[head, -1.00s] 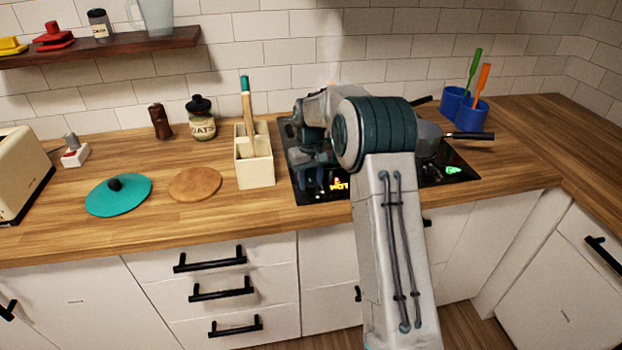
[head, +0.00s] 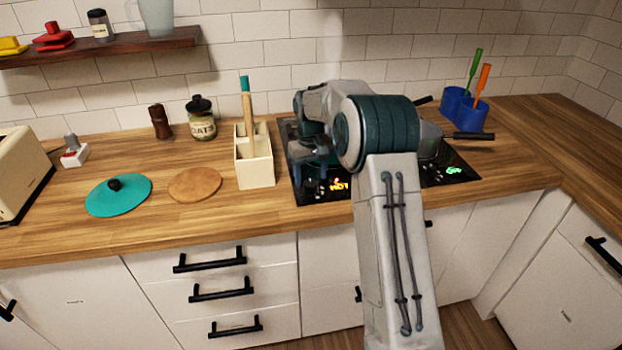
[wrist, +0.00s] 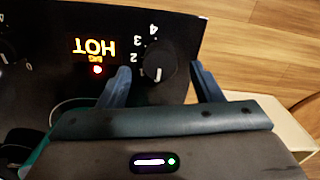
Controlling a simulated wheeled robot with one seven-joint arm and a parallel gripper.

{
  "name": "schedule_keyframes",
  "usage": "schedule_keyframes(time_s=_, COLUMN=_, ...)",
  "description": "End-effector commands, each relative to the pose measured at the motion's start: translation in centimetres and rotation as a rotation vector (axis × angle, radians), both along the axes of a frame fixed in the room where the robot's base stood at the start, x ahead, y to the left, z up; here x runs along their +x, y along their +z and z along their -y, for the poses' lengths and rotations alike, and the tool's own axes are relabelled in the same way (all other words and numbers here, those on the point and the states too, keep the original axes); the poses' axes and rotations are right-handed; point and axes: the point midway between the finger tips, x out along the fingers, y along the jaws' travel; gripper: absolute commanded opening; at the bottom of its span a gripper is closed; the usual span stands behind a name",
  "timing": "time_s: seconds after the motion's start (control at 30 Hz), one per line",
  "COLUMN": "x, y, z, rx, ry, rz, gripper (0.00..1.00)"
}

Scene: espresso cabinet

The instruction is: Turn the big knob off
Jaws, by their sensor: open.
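The big knob (wrist: 158,60) is a round black dial on the black stove panel in the wrist view. Numbers run along its left side and a white mark shows near its lower edge. Beside it are a lit orange HOT label (wrist: 95,48), a small BIG label and a red light. My gripper (wrist: 161,68) is open, with one blue finger on each side of the knob; I cannot tell whether they touch it. In the head view my gripper (head: 318,172) is over the stove's left front, and the knob cannot be made out.
The black stove (head: 308,192) is set in a wooden counter, largely behind my arm. A cream utensil box (head: 256,172) stands just left of it. A pan handle (head: 473,136) sticks out on the right, near blue cups (head: 470,114). Another knob (wrist: 8,50) shows partly in the wrist view.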

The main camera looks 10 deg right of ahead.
Motion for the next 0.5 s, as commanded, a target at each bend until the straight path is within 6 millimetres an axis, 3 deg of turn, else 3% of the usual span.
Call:
schedule_keyframes(time_s=0.3, x=0.1, y=7.3, z=0.0, rx=0.0, ry=0.0, rz=0.006, gripper=0.59)
schedule_keyframes(time_s=0.5, x=0.1, y=10.6, z=0.0, rx=0.001, ry=0.001, rz=0.004, gripper=0.59)
